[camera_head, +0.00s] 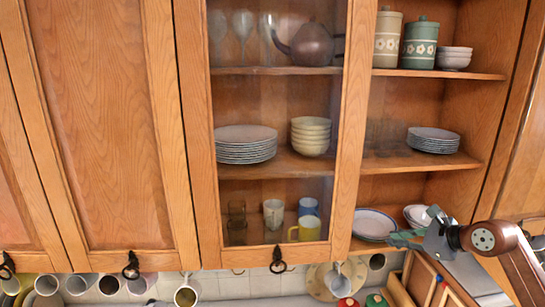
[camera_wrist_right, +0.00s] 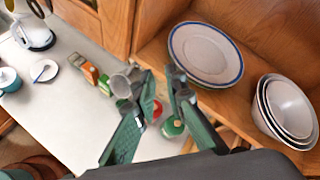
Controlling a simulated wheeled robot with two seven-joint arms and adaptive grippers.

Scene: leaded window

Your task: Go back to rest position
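My right gripper (camera_head: 397,239) is at the lower right of the head view, in front of the open bottom shelf of the wall cabinet. In the right wrist view, the right gripper (camera_wrist_right: 155,84) has its two green fingers spread apart with nothing held between them. A blue-rimmed plate (camera_head: 375,223) sits on that shelf just behind the fingers; it also shows in the wrist view (camera_wrist_right: 206,53), to the right of the fingers. My left gripper is in neither view.
A stack of bowls (camera_wrist_right: 288,110) stands beside the plate. A glass-fronted cabinet door (camera_head: 350,150) stands left of the open shelves, with dishes behind it. Mugs (camera_head: 187,291) are below the cabinets. A white counter (camera_wrist_right: 75,110) with small items lies below the gripper.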

